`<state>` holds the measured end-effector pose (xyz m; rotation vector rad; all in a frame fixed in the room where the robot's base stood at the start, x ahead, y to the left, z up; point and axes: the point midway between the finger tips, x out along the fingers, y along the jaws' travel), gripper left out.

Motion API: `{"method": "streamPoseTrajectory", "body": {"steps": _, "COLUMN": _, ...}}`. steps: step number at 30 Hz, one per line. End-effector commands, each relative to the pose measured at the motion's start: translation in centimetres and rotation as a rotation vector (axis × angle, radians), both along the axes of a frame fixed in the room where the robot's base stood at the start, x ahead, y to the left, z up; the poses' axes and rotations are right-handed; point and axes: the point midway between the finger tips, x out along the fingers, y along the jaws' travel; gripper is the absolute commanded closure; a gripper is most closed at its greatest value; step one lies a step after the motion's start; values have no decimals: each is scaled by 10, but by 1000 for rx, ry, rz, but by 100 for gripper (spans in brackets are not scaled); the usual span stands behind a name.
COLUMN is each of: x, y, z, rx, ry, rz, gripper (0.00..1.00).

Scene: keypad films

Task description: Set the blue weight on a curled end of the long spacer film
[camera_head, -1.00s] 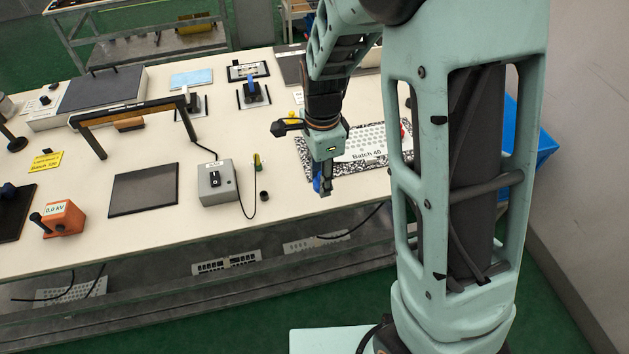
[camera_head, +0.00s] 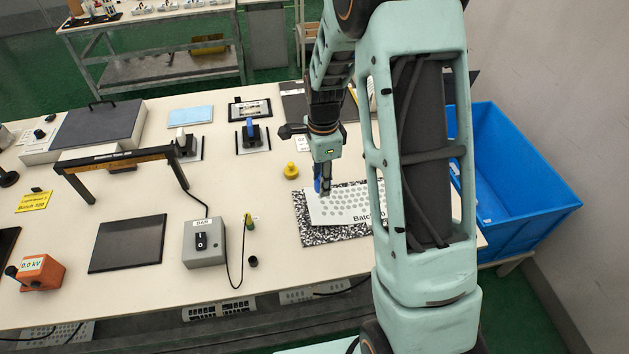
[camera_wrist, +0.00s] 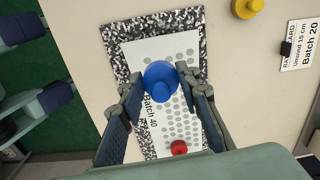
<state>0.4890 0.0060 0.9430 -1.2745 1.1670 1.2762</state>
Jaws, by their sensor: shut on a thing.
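A white film with grey dots, marked Batch 40 (camera_head: 345,207), lies on a black-and-white speckled mat (camera_head: 312,237). The film also shows in the wrist view (camera_wrist: 140,52). My gripper (camera_head: 322,192) is shut on the blue weight (camera_wrist: 160,80), which sits between its fingers (camera_wrist: 160,92) over the film. The weight is partly hidden by the fingers in the head view. I cannot tell whether it touches the film. A red weight (camera_wrist: 179,148) is at the film's near end in the wrist view; my arm hides it in the head view. I cannot clearly see how far the ends curl.
A yellow weight (camera_head: 290,172) stands on the table behind the mat. A grey switch box (camera_head: 204,243) with a cable is to the left. A Batch 20 card (camera_wrist: 300,45) lies beside the mat. A blue bin (camera_head: 520,190) stands at the right, past the table edge.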

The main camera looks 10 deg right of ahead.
Motion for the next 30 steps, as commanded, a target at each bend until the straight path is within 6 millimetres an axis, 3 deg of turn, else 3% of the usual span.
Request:
{"method": "streamPoseTrajectory", "body": {"steps": 8, "x": 2, "y": -3, "z": -8, "rx": 1, "ry": -1, "rz": -7, "gripper": 100}}
{"method": "streamPoseTrajectory", "body": {"steps": 22, "x": 2, "y": -3, "z": -51, "rx": 1, "ry": -1, "rz": -5, "gripper": 100}}
{"method": "streamPoseTrajectory", "body": {"steps": 30, "x": 2, "y": -3, "z": -55, "rx": 0, "ry": -2, "rz": -6, "gripper": 100}}
